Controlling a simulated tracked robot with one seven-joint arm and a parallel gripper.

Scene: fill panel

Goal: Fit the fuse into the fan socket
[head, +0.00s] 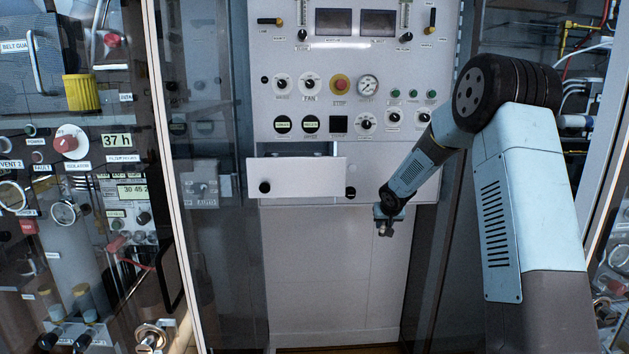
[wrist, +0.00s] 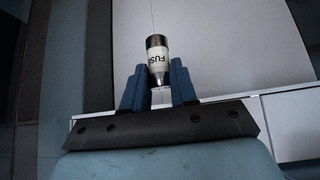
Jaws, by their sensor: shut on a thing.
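The fuse (wrist: 157,55) is a white cylinder with dark metal ends and the word FUSE on it. My gripper (wrist: 158,88) is shut on it, with blue fingers on both sides of its lower part; its upper end sticks out past the fingertips. In the head view my gripper (head: 385,230) hangs in front of the lower panel, below and right of the drawer; the fuse is too small to make out there. A FAN label (head: 310,98) sits on the grey panel (head: 420,75) under a round dial. I cannot tell which opening is the fan socket.
A white drawer (head: 305,180) stands out from the panel at left of my gripper. A glass-fronted cabinet (head: 85,200) stands at left. The lower panel (head: 330,270) is bare.

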